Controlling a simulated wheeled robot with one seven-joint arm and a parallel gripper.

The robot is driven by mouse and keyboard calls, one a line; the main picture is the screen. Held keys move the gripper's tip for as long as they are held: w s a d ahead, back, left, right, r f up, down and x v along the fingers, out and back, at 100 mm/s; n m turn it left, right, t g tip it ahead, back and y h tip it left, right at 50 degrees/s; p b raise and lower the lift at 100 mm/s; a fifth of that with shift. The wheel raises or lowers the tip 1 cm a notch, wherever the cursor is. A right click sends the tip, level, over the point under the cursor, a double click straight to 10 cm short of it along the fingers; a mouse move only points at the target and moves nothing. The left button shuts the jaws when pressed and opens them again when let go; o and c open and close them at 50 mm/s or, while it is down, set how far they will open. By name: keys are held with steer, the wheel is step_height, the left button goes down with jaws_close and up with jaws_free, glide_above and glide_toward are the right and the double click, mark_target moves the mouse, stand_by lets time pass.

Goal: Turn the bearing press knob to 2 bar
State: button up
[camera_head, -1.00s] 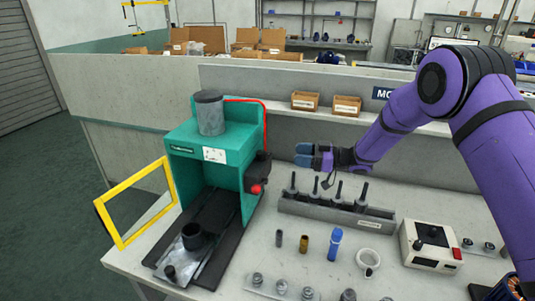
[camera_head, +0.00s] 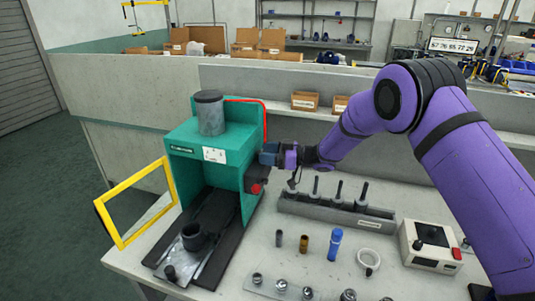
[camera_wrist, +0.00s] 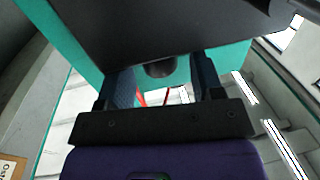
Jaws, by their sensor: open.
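The bearing press (camera_head: 205,150) is a green frame with a grey cylinder on top. It stands at the left of the bench. A dark control box (camera_head: 258,172) with a red button (camera_head: 256,188) sits on its right side. My gripper (camera_head: 266,155) is at the box's upper part, pointing left. In the wrist view, my gripper (camera_wrist: 161,76) is open, with a blue finger on each side of a dark round knob (camera_wrist: 160,68). Gaps show between knob and fingers; whether the fingertips reach past it is unclear. The knob is hidden in the head view, and its setting cannot be read.
A grey rack (camera_head: 335,212) with several upright pins stands right of the press, below my arm. A cream box (camera_head: 431,245) with a dark knob and red button is farther right. A yellow frame (camera_head: 137,203) stands open at left.

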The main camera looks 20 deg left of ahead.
steer(key=c, duration=0.9)
steer(key=shift+t, duration=0.4)
steer(key=m+t, duration=0.1)
steer(key=t, duration=0.1)
steer(key=m+t, duration=0.2)
steer(key=shift+s+t, duration=0.3)
steer(key=shift+s, duration=0.1)
steer(key=shift+s+a+m+t+h, duration=0.15)
steer(key=shift+m+t+h, duration=0.35)
steer(key=shift+m+t, duration=0.75)
steer(key=shift+s+d+m+t+h, duration=0.1)
steer(key=shift+m+t+h, duration=0.6)
steer(key=shift+t, duration=0.85)
steer(key=shift+m+t, duration=0.3)
steer(key=shift+m, duration=0.05)
steer(key=o, duration=0.9)
